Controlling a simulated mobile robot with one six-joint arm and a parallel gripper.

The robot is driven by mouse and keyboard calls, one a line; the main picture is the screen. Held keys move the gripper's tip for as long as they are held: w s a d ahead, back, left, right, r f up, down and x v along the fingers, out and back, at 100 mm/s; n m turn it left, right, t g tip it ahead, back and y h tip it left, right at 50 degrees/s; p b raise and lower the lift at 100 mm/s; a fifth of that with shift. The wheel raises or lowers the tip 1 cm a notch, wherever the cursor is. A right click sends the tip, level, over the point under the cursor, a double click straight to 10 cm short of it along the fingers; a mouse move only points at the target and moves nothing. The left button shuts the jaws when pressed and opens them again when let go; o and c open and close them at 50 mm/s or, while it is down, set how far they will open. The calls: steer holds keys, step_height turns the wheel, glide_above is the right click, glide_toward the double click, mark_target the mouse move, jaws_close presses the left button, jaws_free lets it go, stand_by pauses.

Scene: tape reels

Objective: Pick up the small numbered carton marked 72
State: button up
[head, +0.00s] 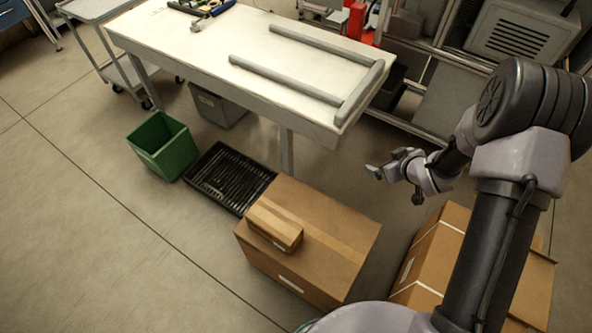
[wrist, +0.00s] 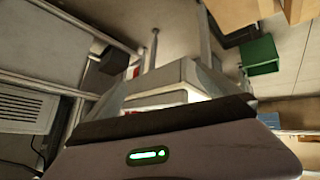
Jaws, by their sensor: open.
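A small brown carton (head: 274,224) lies flat on top of a large cardboard box (head: 322,236) in the head view. A pale label shows on its near side, but I cannot read a number on it. My gripper (head: 384,173) is open and empty, up and to the right of the carton and clear of it. In the wrist view, brown boxes (wrist: 236,12) show at the top edge; I cannot pick out the small carton there.
A white-topped table (head: 215,50) with a grey U-shaped rail stands behind. A black slatted crate (head: 228,178) and a green bin (head: 163,146) are left of the large box. More cartons (head: 432,255) stand at the right, beside my arm. The floor at front left is clear.

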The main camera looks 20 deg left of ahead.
steer(key=s+a+f+n+y, duration=0.2)
steer(key=s+a+f+y, duration=0.15)
steer(key=f, duration=0.55)
steer(key=n+g+y+p, duration=0.1)
steer(key=n+g+y, duration=0.3)
steer(key=y, duration=0.2)
glide_toward(277, 224)
steer(key=b+x, duration=0.1)
steer(key=x, duration=0.1)
steer(key=b+x, duration=0.2)
steer(key=shift+s, duration=0.2)
steer(key=b+x, duration=0.3)
steer(key=x, duration=0.2)
steer(key=shift+w+f, duration=0.15)
steer(key=shift+w, duration=0.05)
steer(key=shift+w+a, duration=0.1)
steer(key=shift+a, duration=0.1)
steer(key=c, duration=1.8)
steer(key=shift+c, duration=1.2)
